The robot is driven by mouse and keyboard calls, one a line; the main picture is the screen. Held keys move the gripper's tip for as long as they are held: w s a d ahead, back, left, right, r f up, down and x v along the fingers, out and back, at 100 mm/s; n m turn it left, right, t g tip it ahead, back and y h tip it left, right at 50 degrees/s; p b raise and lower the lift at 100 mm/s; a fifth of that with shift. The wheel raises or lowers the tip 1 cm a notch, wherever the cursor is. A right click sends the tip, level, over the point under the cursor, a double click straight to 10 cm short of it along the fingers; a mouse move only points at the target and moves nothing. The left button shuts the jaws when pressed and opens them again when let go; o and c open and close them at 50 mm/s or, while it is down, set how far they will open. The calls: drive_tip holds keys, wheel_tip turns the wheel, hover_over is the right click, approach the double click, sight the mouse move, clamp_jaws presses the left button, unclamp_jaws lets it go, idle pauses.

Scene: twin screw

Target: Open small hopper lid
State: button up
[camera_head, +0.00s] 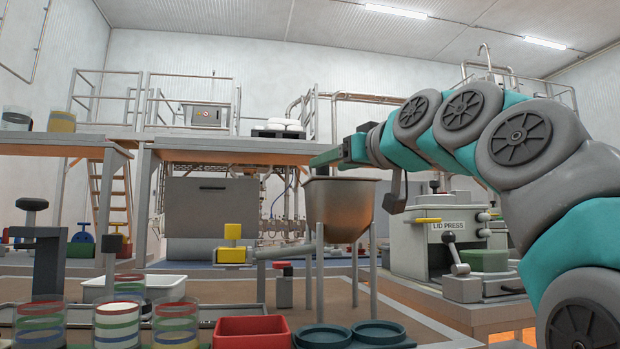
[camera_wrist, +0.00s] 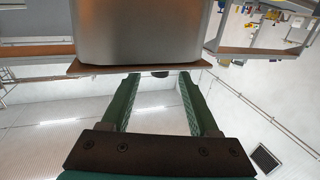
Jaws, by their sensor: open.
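The small hopper (camera_head: 340,215) is a grey tapered funnel on thin legs, in the middle of the head view. A thin brownish lid or rim plate (camera_head: 345,179) lies flat across its top. In the wrist view, which appears upside down, the grey hopper body (camera_wrist: 140,30) and the brown plate (camera_wrist: 110,69) lie just beyond the fingers. My gripper (camera_head: 322,158) reaches in from the right, its green fingers just above the hopper top. The wrist view shows its fingers (camera_wrist: 158,80) apart.
The lid press (camera_head: 450,240) stands right of the hopper. A red bin (camera_head: 252,331), teal round dishes (camera_head: 350,335) and striped jars (camera_head: 118,320) stand in front.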

drive_tip(key=p+x, duration=0.1)
drive_tip(key=x, duration=0.5)
drive_tip(key=shift+r, duration=0.1)
drive_tip(key=shift+w+a, duration=0.4)
drive_tip(key=shift+w, duration=0.1)
clamp_jaws()
idle(1.0)
